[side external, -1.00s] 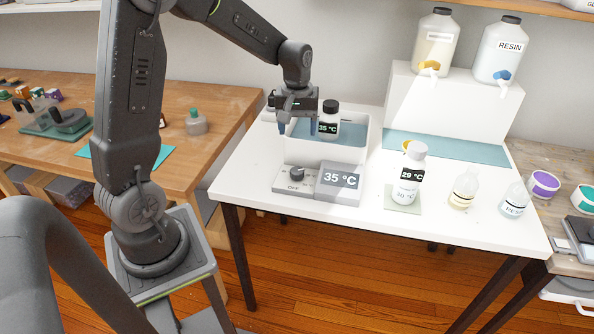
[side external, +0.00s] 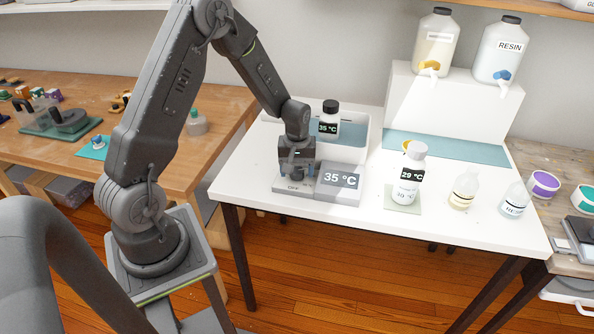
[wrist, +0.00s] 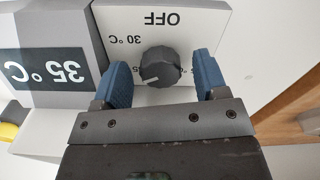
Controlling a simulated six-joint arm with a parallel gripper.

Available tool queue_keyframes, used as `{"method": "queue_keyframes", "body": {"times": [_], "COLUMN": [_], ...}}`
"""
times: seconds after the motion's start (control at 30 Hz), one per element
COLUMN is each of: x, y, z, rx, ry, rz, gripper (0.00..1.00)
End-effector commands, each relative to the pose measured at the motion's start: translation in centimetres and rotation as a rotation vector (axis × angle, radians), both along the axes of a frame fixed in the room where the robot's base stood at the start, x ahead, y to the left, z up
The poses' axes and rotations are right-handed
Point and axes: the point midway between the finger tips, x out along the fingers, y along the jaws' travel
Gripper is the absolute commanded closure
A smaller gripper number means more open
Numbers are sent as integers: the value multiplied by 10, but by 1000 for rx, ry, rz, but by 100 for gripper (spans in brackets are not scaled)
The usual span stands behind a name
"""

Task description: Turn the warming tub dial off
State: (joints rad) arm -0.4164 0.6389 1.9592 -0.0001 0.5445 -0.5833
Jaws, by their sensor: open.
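The warming tub (side external: 352,132) stands on the white table with a control panel at its front. The dial (wrist: 160,66) is a dark round knob on the panel, seen in the wrist view. A light pointer line on it points to the left and slightly down, away from the OFF mark (wrist: 160,18). My gripper (wrist: 160,75) is open, its blue fingers on either side of the dial with gaps to it. In the side view my gripper (side external: 296,176) is over the panel and hides the dial. The display (side external: 340,180) reads 35 °C.
A black-capped bottle (side external: 329,116) reading 35 °C stands in the tub. Smaller bottles (side external: 465,189) stand further right. The table's front edge is close to the panel.

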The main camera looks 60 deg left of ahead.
Motion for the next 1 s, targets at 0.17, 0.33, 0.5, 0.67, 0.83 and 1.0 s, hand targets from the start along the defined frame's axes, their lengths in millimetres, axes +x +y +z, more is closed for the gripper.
{"method": "queue_keyframes", "body": {"times": [0.17, 0.33, 0.5, 0.67, 0.83, 1.0], "x": [0, 0, 0, 0, 0, 0], "y": [0, 0, 0, 0, 0, 0], "z": [-7, -7, -6, -6, -6, -6], "rx": [0, 0, 0, 0, 0, 0], "ry": [-1, -1, -1, -1, -1, -1], "rz": [0, 0, 0, 0, 0, -3], "gripper": [33, 33, 46, 61, 77, 83]}}
